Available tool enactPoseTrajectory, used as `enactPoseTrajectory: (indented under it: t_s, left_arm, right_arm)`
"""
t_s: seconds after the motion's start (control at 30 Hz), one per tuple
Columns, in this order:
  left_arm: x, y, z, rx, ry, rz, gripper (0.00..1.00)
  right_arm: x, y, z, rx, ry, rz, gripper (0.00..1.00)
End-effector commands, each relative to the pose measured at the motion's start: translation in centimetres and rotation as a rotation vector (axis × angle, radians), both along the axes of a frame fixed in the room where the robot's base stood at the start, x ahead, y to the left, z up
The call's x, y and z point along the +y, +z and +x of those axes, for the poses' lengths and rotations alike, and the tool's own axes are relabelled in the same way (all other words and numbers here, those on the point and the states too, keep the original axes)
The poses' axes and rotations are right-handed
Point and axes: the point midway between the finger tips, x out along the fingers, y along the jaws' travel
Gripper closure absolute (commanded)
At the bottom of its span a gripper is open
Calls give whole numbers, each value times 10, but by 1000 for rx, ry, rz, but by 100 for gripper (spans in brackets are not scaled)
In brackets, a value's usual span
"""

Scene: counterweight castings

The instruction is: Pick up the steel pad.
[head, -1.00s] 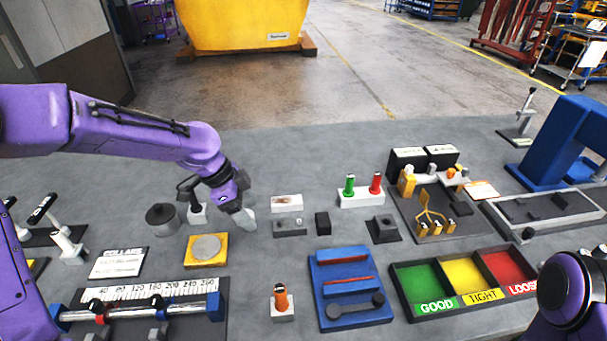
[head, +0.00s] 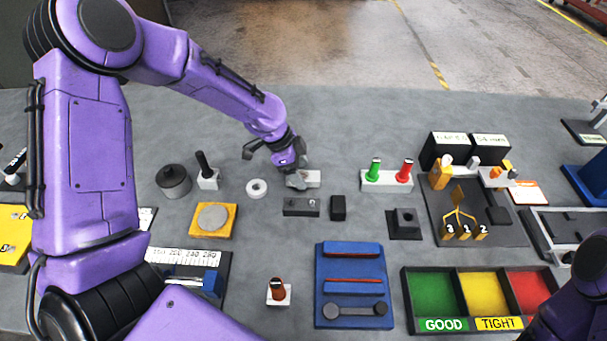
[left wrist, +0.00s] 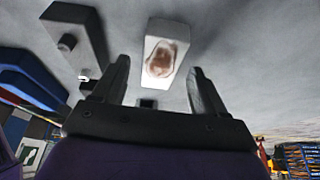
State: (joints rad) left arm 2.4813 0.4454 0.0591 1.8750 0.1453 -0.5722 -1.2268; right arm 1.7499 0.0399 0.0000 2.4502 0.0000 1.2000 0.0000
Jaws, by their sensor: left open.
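A pale rectangular block, which I take to be the steel pad (head: 313,179), lies on the grey bench. In the left wrist view the steel pad (left wrist: 165,55) shows a rust-brown patch on its face. My left gripper (head: 298,181) is at its left end in the head view and partly hides it. In the left wrist view my left gripper (left wrist: 158,82) is open, with the pad between and beyond its fingertips. I cannot tell whether a finger touches it. The jaws hold nothing. My right gripper is not in view.
A dark block (head: 301,207) and a small black block (head: 338,208) lie just in front. A white ring (head: 257,188) lies to the left. A white stand with green and red pegs (head: 386,184) is to the right. The bench behind is clear.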

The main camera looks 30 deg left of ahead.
Motion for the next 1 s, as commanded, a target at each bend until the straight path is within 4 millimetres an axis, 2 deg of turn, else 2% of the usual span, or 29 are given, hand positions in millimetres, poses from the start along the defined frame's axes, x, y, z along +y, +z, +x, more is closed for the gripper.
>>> enactPoseTrajectory:
  t_s: [0.17,0.53,0.57,0.7,0.77,0.8,1.0]
  left_arm:
    - [-5,-17,3,0,1,1,28]
    - [-6,-18,3,-1,2,1,28]
    - [-6,-18,3,-1,2,1,31]
    - [-5,-18,3,-1,2,1,76]
    - [-5,-18,3,-1,2,1,96]
    - [-5,-18,3,-1,2,1,100]
    - [-6,-17,4,-3,1,0,100]
  right_arm:
    - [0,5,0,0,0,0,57]
    - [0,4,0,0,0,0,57]
    - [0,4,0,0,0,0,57]
    - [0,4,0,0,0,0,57]
    - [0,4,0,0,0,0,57]
    - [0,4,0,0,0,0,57]
    - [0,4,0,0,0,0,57]
